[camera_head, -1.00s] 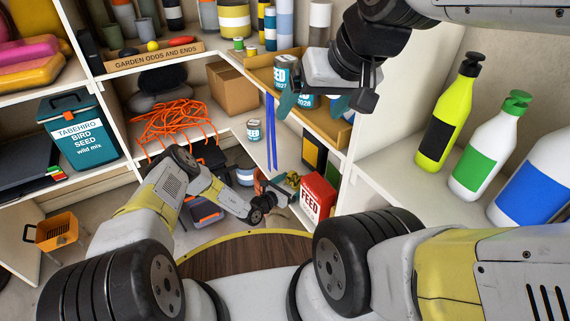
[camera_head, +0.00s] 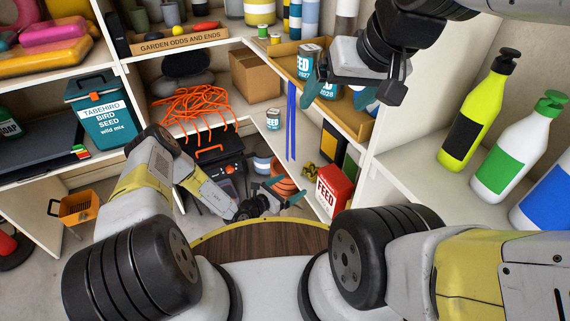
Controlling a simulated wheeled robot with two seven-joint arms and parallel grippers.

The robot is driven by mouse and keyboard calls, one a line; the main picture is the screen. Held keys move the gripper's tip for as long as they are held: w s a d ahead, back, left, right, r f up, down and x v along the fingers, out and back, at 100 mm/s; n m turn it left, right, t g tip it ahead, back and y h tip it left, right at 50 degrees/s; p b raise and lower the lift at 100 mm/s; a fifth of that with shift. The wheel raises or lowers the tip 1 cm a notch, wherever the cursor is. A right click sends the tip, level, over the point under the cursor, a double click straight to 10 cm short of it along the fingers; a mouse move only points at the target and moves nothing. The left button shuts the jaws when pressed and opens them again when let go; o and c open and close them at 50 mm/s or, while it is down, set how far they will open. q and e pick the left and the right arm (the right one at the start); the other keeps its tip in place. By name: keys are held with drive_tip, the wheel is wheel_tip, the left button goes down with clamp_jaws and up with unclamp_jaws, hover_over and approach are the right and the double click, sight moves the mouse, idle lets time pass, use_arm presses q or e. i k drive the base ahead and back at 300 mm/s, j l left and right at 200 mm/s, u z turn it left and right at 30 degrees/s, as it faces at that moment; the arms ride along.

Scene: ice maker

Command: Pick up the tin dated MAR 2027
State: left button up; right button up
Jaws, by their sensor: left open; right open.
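A teal and white seed tin (camera_head: 307,56) stands in the wooden tray (camera_head: 352,121) on the right-hand shelf. Its label ends in 2027; the month is not readable. A second tin (camera_head: 328,91), marked 2028, stands in front of it, partly hidden by my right gripper. My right gripper (camera_head: 340,92) is open, with its teal fingertips over the tray. One fingertip overlaps the 2027 tin's lower edge in the picture; I cannot tell whether they touch. My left gripper (camera_head: 284,198) is open and low, away from the tray, near an orange pot.
Another small seed tin (camera_head: 273,118) stands on the middle shelf beside blue strips (camera_head: 291,120). A red feed box (camera_head: 333,187) sits below the tray. A cardboard box (camera_head: 256,77) and orange cord (camera_head: 195,107) lie to the left.

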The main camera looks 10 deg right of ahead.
sight(273, 119)
drive_tip(key=i+j, duration=0.2)
drive_tip(key=i, duration=0.2)
drive_tip(key=i+j, duration=0.25)
drive_tip(key=i, duration=0.15)
